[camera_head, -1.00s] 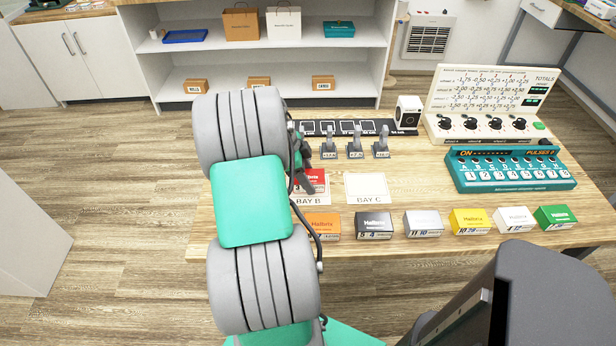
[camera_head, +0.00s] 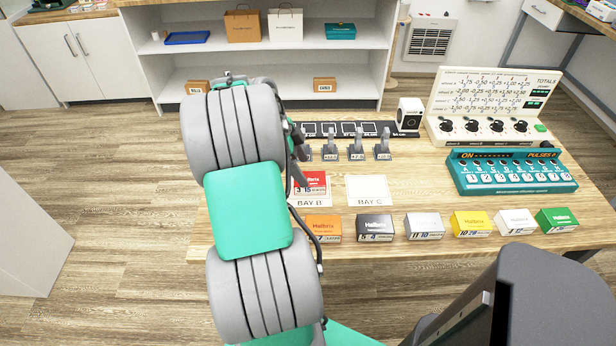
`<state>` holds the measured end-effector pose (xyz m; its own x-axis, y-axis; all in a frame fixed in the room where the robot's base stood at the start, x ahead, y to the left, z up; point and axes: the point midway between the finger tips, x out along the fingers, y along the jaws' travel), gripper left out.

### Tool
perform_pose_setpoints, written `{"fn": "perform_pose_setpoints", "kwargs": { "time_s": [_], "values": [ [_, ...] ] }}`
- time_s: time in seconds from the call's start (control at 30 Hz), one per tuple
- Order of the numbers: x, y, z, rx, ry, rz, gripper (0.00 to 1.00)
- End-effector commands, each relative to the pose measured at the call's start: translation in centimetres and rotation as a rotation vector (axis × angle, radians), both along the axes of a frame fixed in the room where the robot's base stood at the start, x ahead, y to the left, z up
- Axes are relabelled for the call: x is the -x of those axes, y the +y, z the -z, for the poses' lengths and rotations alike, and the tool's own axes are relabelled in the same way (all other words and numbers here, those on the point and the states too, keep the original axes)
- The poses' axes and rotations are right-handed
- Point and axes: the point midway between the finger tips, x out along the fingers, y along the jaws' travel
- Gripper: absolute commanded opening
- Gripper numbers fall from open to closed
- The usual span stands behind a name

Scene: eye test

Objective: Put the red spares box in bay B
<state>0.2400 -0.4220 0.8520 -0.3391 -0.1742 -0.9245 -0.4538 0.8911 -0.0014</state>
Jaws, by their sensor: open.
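The red spares box (camera_head: 314,181), with a white label strip along its front, sits on the white bay B mat (camera_head: 310,202) on the table. My arm hides the left part of the mat and perhaps the box's left edge. My gripper (camera_head: 298,168) shows only in part, as dark finger pieces past the right edge of my arm. It is open, just up and left of the red box, and appears apart from it. Nothing shows between its fingers.
The bay C mat (camera_head: 368,190) is empty. A front row holds an orange box (camera_head: 323,227), a black box (camera_head: 375,226) and several others. Grey levers (camera_head: 356,149) stand behind the bays. A teal switch panel (camera_head: 510,172) stands at right.

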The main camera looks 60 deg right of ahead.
Motion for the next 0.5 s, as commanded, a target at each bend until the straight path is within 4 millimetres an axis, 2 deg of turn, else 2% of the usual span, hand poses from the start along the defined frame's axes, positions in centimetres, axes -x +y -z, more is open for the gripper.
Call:
{"fn": "perform_pose_setpoints", "kwargs": {
  "time_s": [0.1, 0.2, 0.4, 0.47, 0.5],
  "values": [
    [-1.1, 0.5, -2.9, 0.001, -0.001, -0.002, 0.76],
    [-1.7, 0.8, -4.6, 0.0, 0.0, -0.001, 0.76],
    [-2.2, 1.2, -5.8, -0.002, 0.0, -0.008, 0.76],
    [-3.1, 2.0, -6.1, -0.012, -0.003, -0.076, 0.76],
    [-4.3, 3.2, -6.6, -0.027, -0.007, -0.176, 0.76]
  ]
}}
